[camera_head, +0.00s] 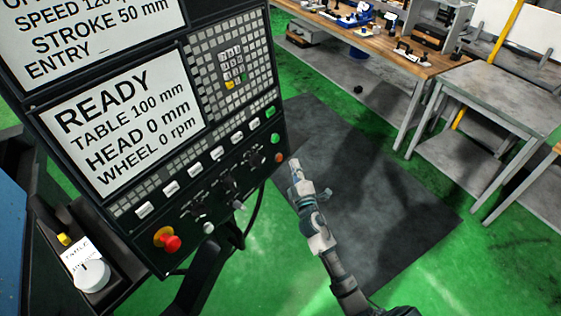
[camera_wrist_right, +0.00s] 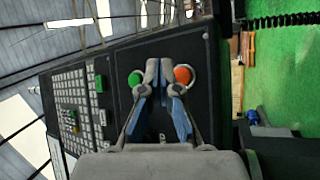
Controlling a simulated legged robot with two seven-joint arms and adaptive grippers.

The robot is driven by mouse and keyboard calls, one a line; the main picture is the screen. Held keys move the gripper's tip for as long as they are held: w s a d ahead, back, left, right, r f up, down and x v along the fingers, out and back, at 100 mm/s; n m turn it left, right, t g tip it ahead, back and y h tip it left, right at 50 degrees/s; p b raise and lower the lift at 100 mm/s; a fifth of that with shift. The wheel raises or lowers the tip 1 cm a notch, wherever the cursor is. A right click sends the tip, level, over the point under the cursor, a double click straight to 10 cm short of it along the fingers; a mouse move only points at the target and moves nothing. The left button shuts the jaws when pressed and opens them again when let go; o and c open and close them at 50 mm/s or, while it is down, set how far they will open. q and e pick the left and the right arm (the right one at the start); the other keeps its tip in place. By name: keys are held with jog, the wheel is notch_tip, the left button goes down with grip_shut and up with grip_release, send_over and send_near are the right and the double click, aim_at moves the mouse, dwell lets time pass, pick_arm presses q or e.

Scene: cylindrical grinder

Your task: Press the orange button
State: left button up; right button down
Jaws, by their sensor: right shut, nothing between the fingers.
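The orange button (camera_head: 279,158) is a small round button near the lower right edge of the dark control panel (camera_head: 150,225). In the right wrist view the orange button (camera_wrist_right: 183,75) shows just right of my fingertips, with a pale ring around it. A green button (camera_head: 275,138) sits above it; in the wrist view the green button (camera_wrist_right: 134,79) is left of the fingers. My right gripper (camera_head: 294,163) is shut and empty, its tips close to the orange button; it also shows in the wrist view (camera_wrist_right: 160,72). I cannot tell whether they touch. My left gripper is not in view.
A red emergency knob (camera_head: 168,240) is at the panel's lower left. A white dial (camera_head: 92,275) sits on a ledge below. A wooden workbench (camera_head: 420,62) with tools and a grey table (camera_head: 510,90) stand behind. A dark mat (camera_head: 400,215) lies on the green floor.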

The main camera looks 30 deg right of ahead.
aim_at(279, 158)
jog(key=shift+w+a+f+b, duration=0.1)
jog(key=shift+w+a+b, duration=0.15)
jog(key=shift+w, duration=0.3)
jog(key=shift+w+a+f+b, duration=0.1)
jog(key=shift+w+a, duration=0.25)
jog(key=shift+w, duration=0.15)
jog(key=shift+w, duration=0.1)
dwell(0.7)
jog(key=shift+w+a, duration=0.2)
jog(key=shift+w, duration=0.05)
jog(key=shift+w+a+b, duration=0.2)
jog(key=shift+w+b, duration=0.1)
jog(key=shift+w, duration=0.05)
dwell(0.6)
jog(key=shift+s, duration=0.1)
jog(key=shift+s+d+r+p, duration=0.15)
jog(key=shift+s+d+p, duration=0.3)
jog(key=shift+s, duration=0.25)
